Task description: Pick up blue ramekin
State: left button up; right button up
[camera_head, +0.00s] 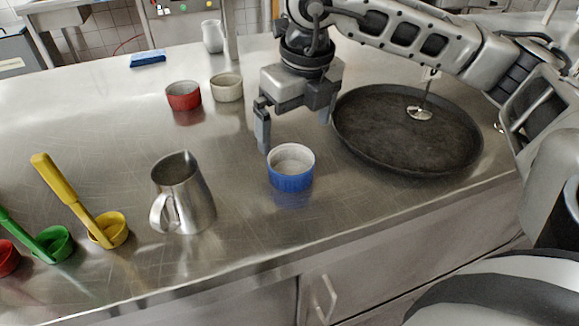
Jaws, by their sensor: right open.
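The blue ramekin (291,181) stands upright on the steel counter, near its front edge. It has a blue outside and a pale inside, and it looks empty. My right gripper (294,134) points down just behind and above the ramekin, with its fingers apart and nothing between them. Its left finger ends close to the ramekin's back left rim in the picture; I cannot tell whether they touch. My left gripper is not in view.
A dark round tray (365,150) lies right of the ramekin, and a steel pitcher (186,195) stands left. A red ramekin (183,97) and a cream ramekin (227,89) stand farther back. Yellow (110,231) and green (52,246) ladles lie at lower left.

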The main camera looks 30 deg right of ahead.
send_over(289, 172)
jog(key=s, duration=0.2)
jog(key=f, duration=0.5)
jog(key=shift+w+a, duration=0.1)
jog(key=shift+w, duration=0.15)
jog(key=shift+w+d+f+p, duration=0.15)
jog(key=shift+f+p, duration=0.1)
jog(key=shift+f, duration=0.65)
jog(key=shift+w+f+p, duration=0.2)
jog(key=shift+f, duration=0.65)
jog(key=shift+w+d+f+p, duration=0.15)
jog(key=shift+f+p, duration=0.1)
jog(key=shift+f, duration=0.65)
jog(key=shift+a, duration=0.15)
jog(key=c, duration=1.1)
